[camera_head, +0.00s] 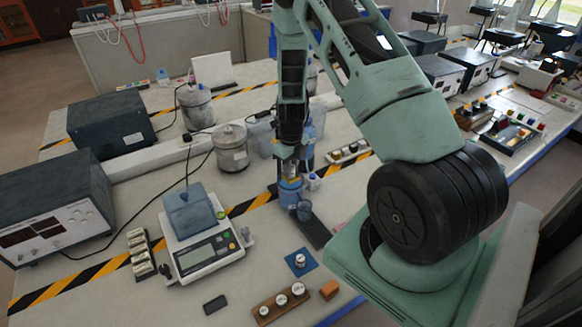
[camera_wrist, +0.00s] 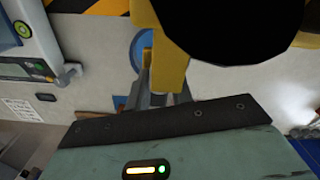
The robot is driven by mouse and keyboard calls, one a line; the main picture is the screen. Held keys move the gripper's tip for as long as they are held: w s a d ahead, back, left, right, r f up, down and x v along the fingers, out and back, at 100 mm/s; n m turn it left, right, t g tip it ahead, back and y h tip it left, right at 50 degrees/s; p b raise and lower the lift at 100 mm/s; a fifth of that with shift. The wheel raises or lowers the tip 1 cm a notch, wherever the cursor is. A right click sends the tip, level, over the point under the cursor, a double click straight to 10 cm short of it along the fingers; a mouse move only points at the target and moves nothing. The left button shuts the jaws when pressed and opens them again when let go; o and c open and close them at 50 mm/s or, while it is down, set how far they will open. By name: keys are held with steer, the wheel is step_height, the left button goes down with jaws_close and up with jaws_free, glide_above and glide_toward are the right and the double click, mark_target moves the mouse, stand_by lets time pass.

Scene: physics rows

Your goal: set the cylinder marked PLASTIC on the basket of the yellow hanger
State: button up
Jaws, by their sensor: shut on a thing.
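My gripper (camera_head: 290,168) points down over the middle of the bench in the head view. In the wrist view its fingers (camera_wrist: 165,92) are closed together on a thing I cannot make out clearly. A yellow part (camera_wrist: 172,68), likely of the yellow hanger, is right beside the fingertips. A large black round shape covers much of it. A blue round piece (camera_wrist: 139,50) is below; in the head view a blue piece (camera_head: 290,190) is under the gripper. Small cylinders stand in a wooden block (camera_head: 271,315), and one cylinder (camera_head: 300,260) on a blue pad (camera_head: 311,267). No PLASTIC mark is readable.
A balance (camera_head: 208,255) with a blue box on its pan stands left of the gripper. Lidded grey pots (camera_head: 232,150), a small cup (camera_head: 304,211) and a dark strip (camera_head: 316,236) are close by. Bare bench shows between.

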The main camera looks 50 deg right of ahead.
steer(key=shift+f, duration=0.25)
steer(key=o, duration=1.3)
steer(key=shift+o, duration=0.2)
steer(key=shift+r, duration=0.1)
steer(key=shift+r+p, duration=2.9)
steer(key=shift+r, duration=1.05)
